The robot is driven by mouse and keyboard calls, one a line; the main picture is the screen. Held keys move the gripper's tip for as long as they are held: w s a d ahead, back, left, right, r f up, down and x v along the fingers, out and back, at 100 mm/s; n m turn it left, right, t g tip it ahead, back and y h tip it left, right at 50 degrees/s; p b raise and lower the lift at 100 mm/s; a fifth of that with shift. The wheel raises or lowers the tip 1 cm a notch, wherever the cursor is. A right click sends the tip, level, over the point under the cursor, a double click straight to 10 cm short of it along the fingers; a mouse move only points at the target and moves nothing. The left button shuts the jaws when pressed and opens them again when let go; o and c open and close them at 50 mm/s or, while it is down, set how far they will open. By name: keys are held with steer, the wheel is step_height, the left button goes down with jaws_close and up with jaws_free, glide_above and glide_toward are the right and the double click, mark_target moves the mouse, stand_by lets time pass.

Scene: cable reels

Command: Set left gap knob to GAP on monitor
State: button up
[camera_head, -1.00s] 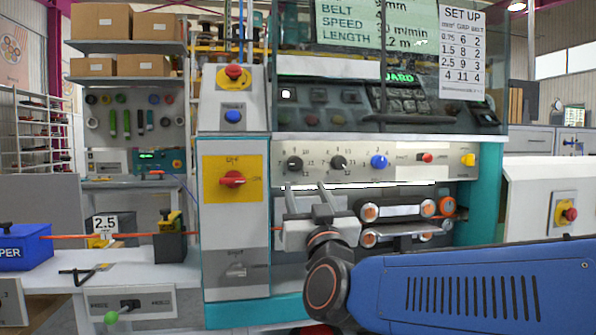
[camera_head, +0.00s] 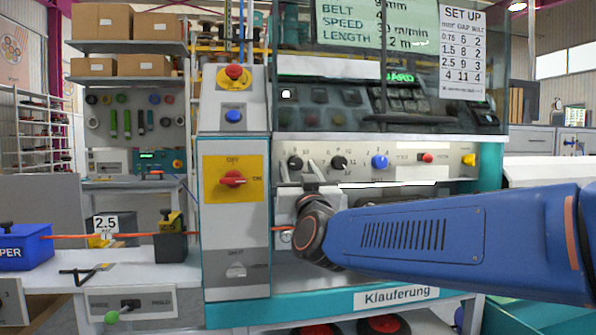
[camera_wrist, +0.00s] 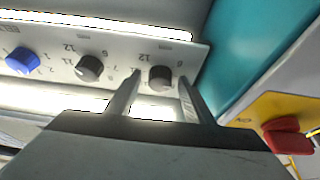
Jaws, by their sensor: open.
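The left gap knob (camera_head: 295,162) is the leftmost black knob on the white panel, left of a second black knob (camera_head: 339,162) and a blue knob (camera_head: 379,161). My gripper (camera_head: 298,170) is at the left knob, jaws open. In the wrist view, which is inverted, the left knob (camera_wrist: 160,78) lies between my fingertips (camera_wrist: 160,80), with a gap either side; I cannot tell the depth. Its pointer direction is unclear. The monitor (camera_head: 362,20) shows BELT, SPEED and LENGTH lines; its top, including any GAP line, is cut off.
A SET UP chart (camera_head: 463,50) hangs right of the monitor. A red switch on a yellow plate (camera_head: 233,179) is left of the knobs and shows close by in the wrist view (camera_wrist: 287,137).

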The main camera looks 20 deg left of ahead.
steer(key=c, duration=1)
steer(key=shift+c, duration=0.2)
steer(key=shift+m, duration=0.3)
steer(key=m, duration=0.1)
steer(key=m+h, duration=0.1)
steer(key=m, duration=0.1)
steer(key=shift+s+a+m+t+h, duration=0.15)
steer(key=shift+a+m+t+h, duration=0.1)
steer(key=shift+m+t+h, duration=0.15)
steer(key=m+h, duration=0.2)
steer(key=m, duration=0.1)
steer(key=m+h, duration=0.2)
steer(key=m, duration=0.2)
steer(key=shift+s+a+r, duration=0.1)
steer(key=shift+a+r, duration=0.05)
steer(key=shift+a, duration=0.05)
steer(key=m+h, duration=0.1)
steer(key=m, duration=0.2)
steer(key=m+h, duration=0.1)
steer(key=m, duration=0.2)
steer(key=shift+a+r+g, duration=0.1)
steer(key=shift+r+g, duration=0.1)
steer(key=shift+g, duration=0.2)
steer(key=m, duration=0.2)
steer(key=m+g+h, duration=0.1)
steer(key=m, duration=0.1)
steer(key=shift+s+r+m, duration=0.1)
steer(key=shift+r+m, duration=0.1)
steer(key=shift+m, duration=0.2)
steer(key=shift+g, duration=0.3)
